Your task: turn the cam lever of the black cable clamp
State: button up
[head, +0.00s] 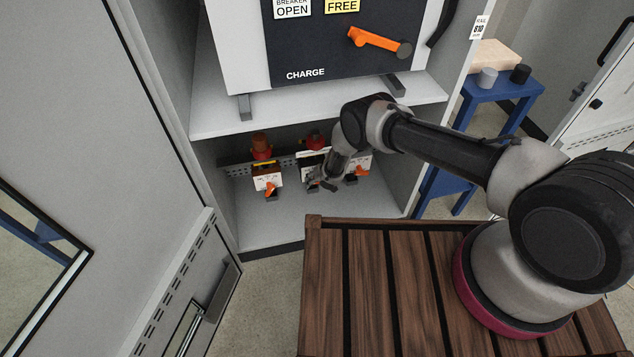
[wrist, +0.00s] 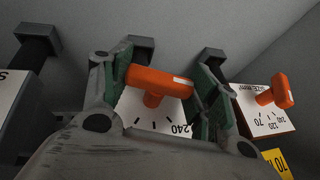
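In the head view, a row of cable clamps with orange levers stands on the cabinet's lower shelf. My gripper (head: 322,184) is at the middle clamp and partly hides it. In the wrist view, an orange cam lever (wrist: 158,82) lies crosswise over a white scale plate (wrist: 150,112) marked 240. My gripper (wrist: 160,90) is open, with one green-padded finger on each side of this lever. Its ends are close to the pads; contact cannot be told.
Another orange lever (wrist: 275,92) on a scale plate is close to the right finger in the wrist view. The left clamp's lever (head: 270,188) and right clamp's lever (head: 358,171) flank my gripper. The upper shelf (head: 300,118) lies above my wrist. The shelf front is clear.

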jog(key=o, duration=0.5)
jog(key=shift+c, duration=0.2)
jog(key=v, duration=1.2)
jog(key=shift+d, duration=0.1)
